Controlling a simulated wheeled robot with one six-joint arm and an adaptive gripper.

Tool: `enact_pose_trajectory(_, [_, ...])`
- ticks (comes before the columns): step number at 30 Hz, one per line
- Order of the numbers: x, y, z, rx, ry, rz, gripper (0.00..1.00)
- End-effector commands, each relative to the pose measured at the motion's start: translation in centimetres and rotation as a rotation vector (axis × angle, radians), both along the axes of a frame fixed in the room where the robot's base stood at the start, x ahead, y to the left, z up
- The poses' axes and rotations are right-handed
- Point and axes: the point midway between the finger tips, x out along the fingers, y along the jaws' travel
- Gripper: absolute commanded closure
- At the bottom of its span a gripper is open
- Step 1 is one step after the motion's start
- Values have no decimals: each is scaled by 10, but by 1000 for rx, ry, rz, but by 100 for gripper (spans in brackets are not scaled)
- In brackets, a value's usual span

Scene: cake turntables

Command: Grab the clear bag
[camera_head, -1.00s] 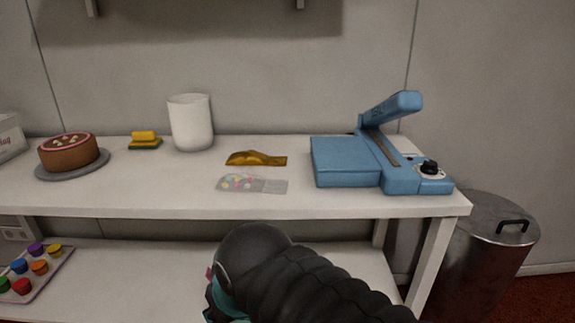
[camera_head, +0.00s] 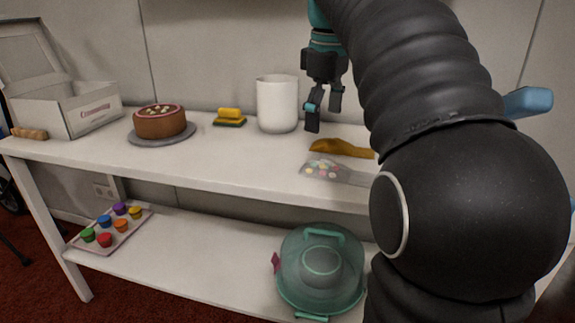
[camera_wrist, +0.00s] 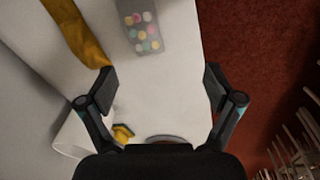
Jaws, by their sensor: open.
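The clear bag (camera_head: 325,169) lies flat on the white table's upper surface, with several colourful round pieces inside. Its right end is hidden behind my arm in the head view. In the wrist view the clear bag (camera_wrist: 142,28) shows at the top, ahead of and between the fingers. My gripper (camera_head: 324,118) points down above the table, behind the bag and close to the brown-yellow bag (camera_head: 338,148). In the wrist view my gripper (camera_wrist: 157,82) is open, with nothing between its fingers.
The brown-yellow bag lies just behind the clear bag. A white canister (camera_head: 277,104), yellow sponges (camera_head: 229,118), a chocolate cake (camera_head: 160,123) and an open white box (camera_head: 90,108) stand leftward. The lower shelf holds a teal cake carrier (camera_head: 320,262) and a cupcake tray (camera_head: 76,243). Bare tabletop lies left of the bag.

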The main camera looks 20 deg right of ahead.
Motion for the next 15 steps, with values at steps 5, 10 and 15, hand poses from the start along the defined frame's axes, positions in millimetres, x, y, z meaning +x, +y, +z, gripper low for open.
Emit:
enact_pose_trajectory(5, [23, -25, 10, 6, 65, 114, 9])
enact_pose_trajectory(10, [30, -36, 15, 13, 95, 174, 9])
enact_pose_trajectory(15, [30, -38, 2, 16, 103, 189, 9])
